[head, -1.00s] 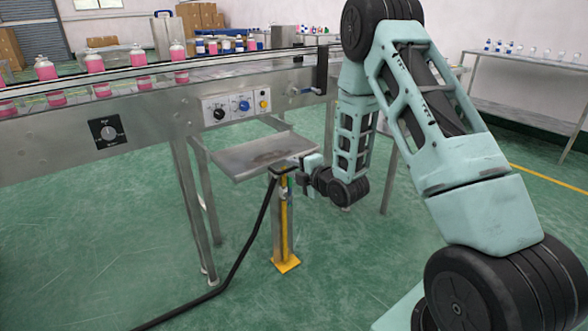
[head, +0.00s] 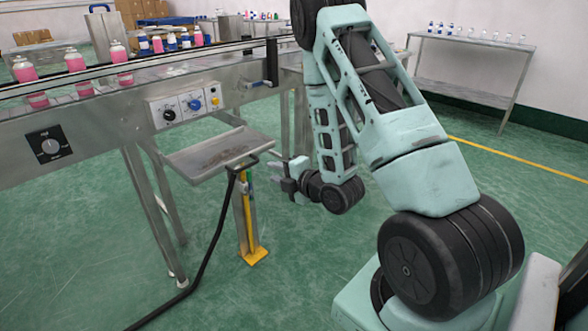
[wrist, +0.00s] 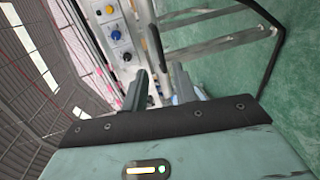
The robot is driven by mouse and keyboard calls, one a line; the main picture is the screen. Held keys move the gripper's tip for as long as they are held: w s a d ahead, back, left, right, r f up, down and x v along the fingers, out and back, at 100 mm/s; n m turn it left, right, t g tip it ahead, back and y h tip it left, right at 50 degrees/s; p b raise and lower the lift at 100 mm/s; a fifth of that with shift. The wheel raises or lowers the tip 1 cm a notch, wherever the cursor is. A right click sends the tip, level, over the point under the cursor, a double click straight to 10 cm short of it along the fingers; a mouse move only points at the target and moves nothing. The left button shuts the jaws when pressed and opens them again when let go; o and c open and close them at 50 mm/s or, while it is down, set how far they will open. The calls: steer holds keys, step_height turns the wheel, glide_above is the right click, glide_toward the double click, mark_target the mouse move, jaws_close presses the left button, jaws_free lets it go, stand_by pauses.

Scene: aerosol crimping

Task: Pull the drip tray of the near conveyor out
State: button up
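The drip tray (head: 205,156) is a shallow grey metal tray. I cannot clearly make out the tray's handle in the wrist view.
A yellow-footed post (head: 252,225) stands below the tray front. A black hose (head: 205,262) runs from there to the floor. Conveyor legs (head: 155,215) stand to the left. A control panel (head: 185,105) is above the tray. Green floor in front is clear.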

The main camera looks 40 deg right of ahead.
steer(key=p+v, duration=0.6)
steer(key=p, duration=0.1)
steer(key=shift+p, duration=0.3)
steer(key=shift+r, duration=0.1)
stand_by(0.3)
